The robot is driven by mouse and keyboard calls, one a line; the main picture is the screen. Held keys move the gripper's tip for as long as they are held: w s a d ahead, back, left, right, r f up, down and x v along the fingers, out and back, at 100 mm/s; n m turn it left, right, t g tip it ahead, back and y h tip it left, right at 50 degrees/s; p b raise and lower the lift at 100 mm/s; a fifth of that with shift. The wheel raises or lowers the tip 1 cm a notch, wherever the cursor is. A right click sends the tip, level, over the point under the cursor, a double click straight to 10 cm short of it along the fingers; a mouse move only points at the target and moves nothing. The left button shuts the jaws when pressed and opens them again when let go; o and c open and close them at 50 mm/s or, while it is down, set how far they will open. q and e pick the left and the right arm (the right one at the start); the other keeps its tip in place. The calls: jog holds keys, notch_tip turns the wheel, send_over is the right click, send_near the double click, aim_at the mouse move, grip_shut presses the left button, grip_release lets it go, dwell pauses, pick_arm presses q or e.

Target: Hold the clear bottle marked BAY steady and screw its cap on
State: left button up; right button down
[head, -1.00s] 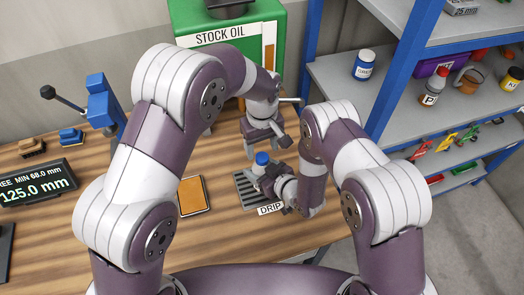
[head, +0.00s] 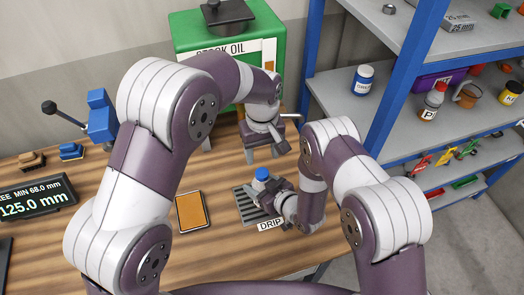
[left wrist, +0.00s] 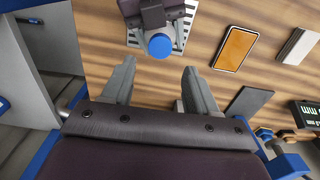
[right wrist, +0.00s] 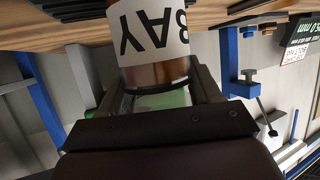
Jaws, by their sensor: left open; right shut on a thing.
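The BAY bottle shows close up in the right wrist view, its white label (right wrist: 150,32) upside down and brown contents beside it. My right gripper (right wrist: 155,90) is shut on the bottle; in the head view this gripper (head: 268,197) is over the drip grid. A blue cap (head: 261,174) sits at the bottle's top; I cannot tell how tightly. The cap also shows in the left wrist view (left wrist: 160,46), apart from my left fingers. My left gripper (head: 267,154) is open and empty, above and behind the cap; its fingers also show in the left wrist view (left wrist: 158,80).
The drip grid (head: 243,201) with a DRIP label lies on the wooden table. An orange pad (head: 190,211) lies left of it. The green STOCK OIL box (head: 187,38) stands behind. A blue-framed shelf (head: 388,85) with jars stands at the right.

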aim_at(262, 172)
pick_arm(q)
notch_tip(262, 172, down, 8)
jog(key=shift+r, duration=0.2)
grip_shut()
jog(key=shift+o, duration=0.3)
grip_release()
jog(key=shift+r, duration=2.25)
